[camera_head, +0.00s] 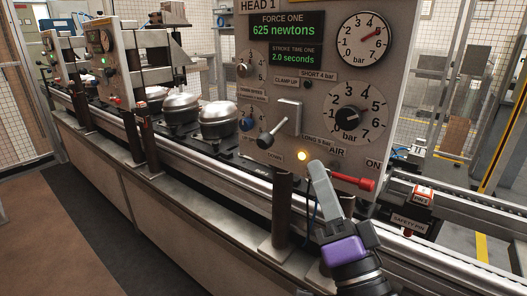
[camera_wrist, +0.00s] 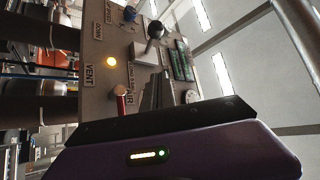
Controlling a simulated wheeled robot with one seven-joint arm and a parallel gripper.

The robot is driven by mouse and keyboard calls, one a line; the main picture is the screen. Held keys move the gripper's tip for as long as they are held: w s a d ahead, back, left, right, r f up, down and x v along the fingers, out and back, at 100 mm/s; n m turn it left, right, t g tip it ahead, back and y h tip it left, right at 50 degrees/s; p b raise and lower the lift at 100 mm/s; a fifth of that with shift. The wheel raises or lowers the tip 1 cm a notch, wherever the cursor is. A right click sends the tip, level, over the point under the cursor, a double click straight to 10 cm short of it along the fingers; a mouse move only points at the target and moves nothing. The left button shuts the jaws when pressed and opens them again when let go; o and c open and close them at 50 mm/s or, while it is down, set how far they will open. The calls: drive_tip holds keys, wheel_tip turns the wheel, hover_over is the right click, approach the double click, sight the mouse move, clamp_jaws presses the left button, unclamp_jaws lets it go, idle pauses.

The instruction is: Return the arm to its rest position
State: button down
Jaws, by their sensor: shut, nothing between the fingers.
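My gripper (camera_head: 320,172) is shut and empty, with a grey finger section and a purple body. In the head view it points up and stands in front of the lower part of the HEAD 1 control panel (camera_head: 300,95). The red AIR handle (camera_head: 352,182) is just to the right of the finger and points right. I cannot tell whether they touch. In the wrist view the dark fingers (camera_wrist: 155,92) stand before the tilted panel (camera_wrist: 100,45), with the red handle (camera_wrist: 121,95) to their left.
A lit yellow lamp (camera_head: 302,155) and a black-knobbed lever (camera_head: 265,141) are on the panel. Silver compressors (camera_head: 218,121) sit on the conveyor line at left. A safety pin box (camera_head: 407,212) stands on the rail at right. Brown floor (camera_head: 50,225) is open at left.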

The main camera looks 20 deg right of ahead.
drive_tip(key=s+f+n+g+p, duration=0.2)
drive_tip(key=s+f, duration=0.5)
drive_tip(key=s, duration=0.4)
drive_tip(key=s+f+n+g+p, duration=0.2)
drive_tip(key=s+f+n+g, duration=0.2)
drive_tip(key=s+f, duration=0.3)
drive_tip(key=s+f+n+g+p, duration=0.3)
drive_tip(key=s+f, duration=0.4)
drive_tip(key=s, duration=0.7)
drive_tip(key=shift+s+f+n+g, duration=0.25)
drive_tip(key=shift+s+n+g, duration=0.05)
drive_tip(key=shift+n, duration=0.6)
drive_tip(key=c, duration=2.1)
unclamp_jaws()
